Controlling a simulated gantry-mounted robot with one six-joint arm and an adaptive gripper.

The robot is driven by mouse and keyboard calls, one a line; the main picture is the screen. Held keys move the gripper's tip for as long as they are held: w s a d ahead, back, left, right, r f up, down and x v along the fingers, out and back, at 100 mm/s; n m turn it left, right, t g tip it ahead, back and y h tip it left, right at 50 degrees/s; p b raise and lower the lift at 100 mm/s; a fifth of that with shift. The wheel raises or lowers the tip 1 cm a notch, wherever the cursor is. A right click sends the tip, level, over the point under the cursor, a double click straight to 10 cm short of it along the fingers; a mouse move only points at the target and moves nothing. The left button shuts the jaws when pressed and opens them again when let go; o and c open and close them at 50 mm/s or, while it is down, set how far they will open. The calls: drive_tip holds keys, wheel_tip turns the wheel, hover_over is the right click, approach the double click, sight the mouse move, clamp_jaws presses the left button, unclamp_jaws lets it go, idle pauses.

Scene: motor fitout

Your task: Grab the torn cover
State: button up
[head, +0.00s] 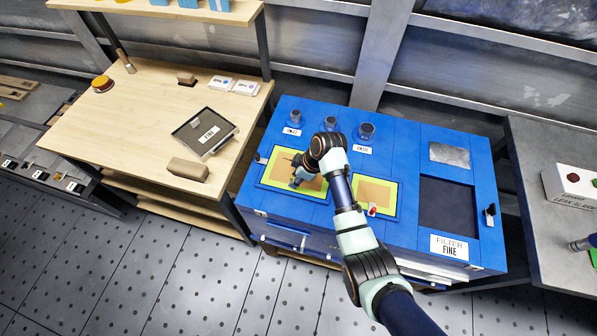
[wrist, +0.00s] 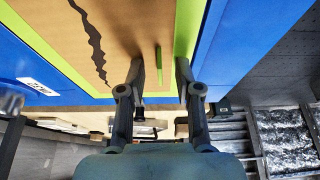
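The torn cover (wrist: 110,30) is a tan panel with a dark jagged tear, set in a lime-green border on the blue bench. In the head view the cover (head: 308,187) lies in the left lime frame, partly hidden by my arm. My gripper (wrist: 160,72) is open, its two fingers apart at the cover's edge near the lime border. A thin green strip (wrist: 158,65) on the cover lies between the fingertips, and nothing is clamped. In the head view my gripper (head: 296,180) is over the cover; contact cannot be told.
A second tan panel (head: 378,192) in a lime frame has a small red-and-white part (head: 372,209) at its front edge. A dark recess (head: 447,206) is at the right. A wooden table (head: 140,130) with a dark tray (head: 190,130) stands left.

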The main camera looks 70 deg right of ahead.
clamp_jaws()
wheel_tip(320, 180, up, 20)
drive_tip(key=p, duration=0.4)
drive_tip(key=shift+p, duration=0.3)
